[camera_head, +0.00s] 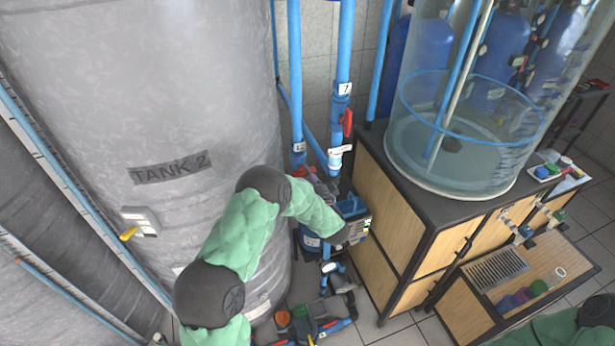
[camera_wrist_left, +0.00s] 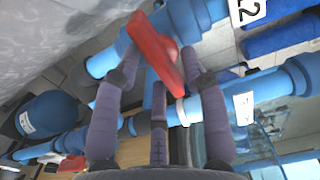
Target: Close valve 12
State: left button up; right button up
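Valve 12 shows in the left wrist view as a blue pipe fitting with a long red handle (camera_wrist_left: 157,52), beside a white tag ending in 2 (camera_wrist_left: 248,10). The arm partly hides the valve there. My right gripper is out of view.
A large grey tank labelled TANK 2 (camera_head: 170,168) stands at the left. Another red-handled valve, tagged 7 (camera_head: 347,122), is on the pipe above. A wooden cabinet (camera_head: 385,225) carrying a clear tank (camera_head: 410,150) is close at the right. Blue pipes crowd the gap.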

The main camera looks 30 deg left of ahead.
pick_arm(q)
jog(key=v, duration=1.2)
jog(key=shift+w, duration=0.1)
dwell(0.4)
